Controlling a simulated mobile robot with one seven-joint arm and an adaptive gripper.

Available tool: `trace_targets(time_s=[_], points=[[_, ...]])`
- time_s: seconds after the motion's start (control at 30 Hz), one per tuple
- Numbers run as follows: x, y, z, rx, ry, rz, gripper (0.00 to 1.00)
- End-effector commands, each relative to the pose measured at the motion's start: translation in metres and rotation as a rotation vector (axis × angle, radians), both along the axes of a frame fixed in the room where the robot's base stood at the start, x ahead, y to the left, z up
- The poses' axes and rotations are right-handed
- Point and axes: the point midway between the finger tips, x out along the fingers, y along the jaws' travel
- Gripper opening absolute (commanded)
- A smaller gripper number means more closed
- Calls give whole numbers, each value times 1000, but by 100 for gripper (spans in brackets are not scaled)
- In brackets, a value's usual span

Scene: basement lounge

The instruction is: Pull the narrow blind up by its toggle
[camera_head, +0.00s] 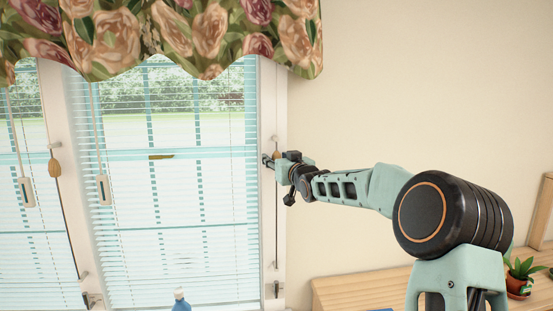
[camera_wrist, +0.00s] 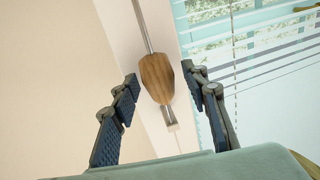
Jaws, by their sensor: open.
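In the head view my gripper (camera_head: 268,160) is at the right window post and largely hides this toggle. A slatted blind (camera_head: 180,215) hangs lowered beside it. A second blind (camera_head: 30,240) is cut off at the left edge, so I cannot compare their widths.
A floral valance (camera_head: 200,40) hangs across the top. Two pale pulls (camera_head: 103,189) (camera_head: 25,191) hang on cords before the blinds. A blue bottle (camera_head: 180,301) stands below the window. A wooden surface (camera_head: 350,291) and a potted plant (camera_head: 518,278) are at the lower right.

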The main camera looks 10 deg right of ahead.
Motion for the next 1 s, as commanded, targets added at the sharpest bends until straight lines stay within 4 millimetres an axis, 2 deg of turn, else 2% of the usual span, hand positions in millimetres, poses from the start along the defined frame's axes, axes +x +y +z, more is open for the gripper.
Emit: trace_targets(time_s=[0.27, 0.63, 1.0], points=[[1, 0, 0, 0, 0, 0, 40], [0, 0, 0, 0, 0, 0, 0], [0, 0, -4, 0, 1, 0, 0]])
